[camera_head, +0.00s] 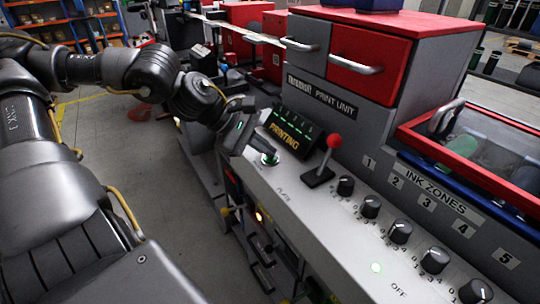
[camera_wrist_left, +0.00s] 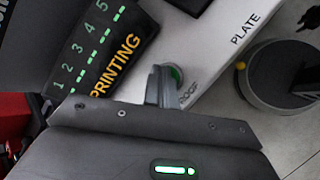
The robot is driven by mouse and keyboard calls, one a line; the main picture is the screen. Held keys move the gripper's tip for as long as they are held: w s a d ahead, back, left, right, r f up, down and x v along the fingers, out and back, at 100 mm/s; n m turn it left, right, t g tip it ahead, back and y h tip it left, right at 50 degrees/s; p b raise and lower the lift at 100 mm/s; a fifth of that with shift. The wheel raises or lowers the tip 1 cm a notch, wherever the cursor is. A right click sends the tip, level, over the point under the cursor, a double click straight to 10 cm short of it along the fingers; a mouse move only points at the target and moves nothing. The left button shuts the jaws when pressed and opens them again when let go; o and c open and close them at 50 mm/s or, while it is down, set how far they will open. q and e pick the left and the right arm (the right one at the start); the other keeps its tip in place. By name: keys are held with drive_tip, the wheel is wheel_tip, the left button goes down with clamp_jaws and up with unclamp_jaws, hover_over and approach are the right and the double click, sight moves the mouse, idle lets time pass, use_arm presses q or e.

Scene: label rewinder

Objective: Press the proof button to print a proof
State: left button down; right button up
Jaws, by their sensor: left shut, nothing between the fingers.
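The green proof button (camera_head: 271,160) sits on the light panel of the print unit, just below the display (camera_head: 291,131) that reads "PRINTING". My left gripper (camera_head: 262,154) is shut and empty, with its tips right at the button. My right gripper is not in view.
A lever with a red ball (camera_head: 334,141) stands on the panel right of the display. Several black knobs (camera_head: 370,207) line the panel toward the lower right.

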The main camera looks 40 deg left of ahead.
sight(265, 158)
use_arm(q)
drive_tip(key=shift+r, duration=0.85)
drive_tip(key=shift+r+p, duration=1.25)
drive_tip(key=shift+r, duration=1.3)
